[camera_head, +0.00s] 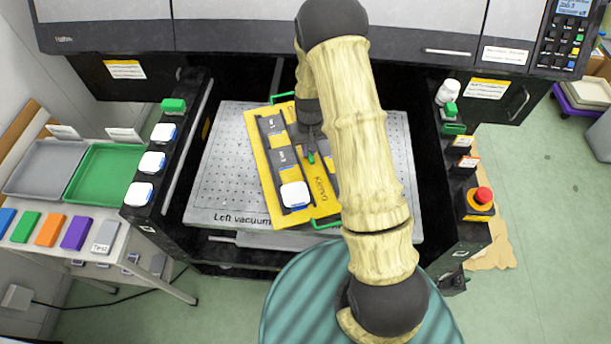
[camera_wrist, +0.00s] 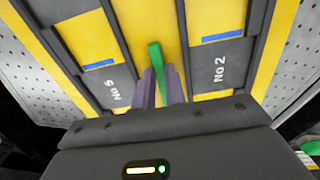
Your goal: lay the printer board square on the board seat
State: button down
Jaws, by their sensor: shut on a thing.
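The printer board (camera_head: 262,172) is a yellow board with dark grey slots and green handles at its ends. It lies over the perforated grey board seat (camera_head: 225,165), turned at an angle to the seat's edges. A white-topped block sits in its near left slot. My gripper (camera_head: 311,156) is over the board's middle, and my arm hides the board's right part. In the wrist view, my gripper (camera_wrist: 160,88) is shut on the board's green middle tab (camera_wrist: 155,60), between slots marked No 5 and No 2. I cannot tell whether the board touches the seat.
The printer body (camera_head: 240,30) stands behind. A side table at left holds a grey tray (camera_head: 45,168), a green tray (camera_head: 103,172) and coloured blocks.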

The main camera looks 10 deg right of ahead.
jog(key=n, duration=0.1)
jog(key=s+r+n, duration=0.1)
jog(key=shift+r+n, duration=0.1)
jog(key=shift+n, duration=0.2)
jog(key=r+n, duration=0.1)
jog(key=n, duration=0.1)
jog(key=s+r+n, duration=0.1)
jog(key=n, duration=0.2)
jog(key=s+r+n+b, duration=0.1)
jog(key=n, duration=0.1)
jog(key=shift+s, duration=0.15)
jog(key=n, duration=0.2)
jog(key=s+r+n, duration=0.1)
jog(key=n, duration=0.1)
jog(key=shift+r, duration=0.2)
jog(key=shift+f, duration=0.15)
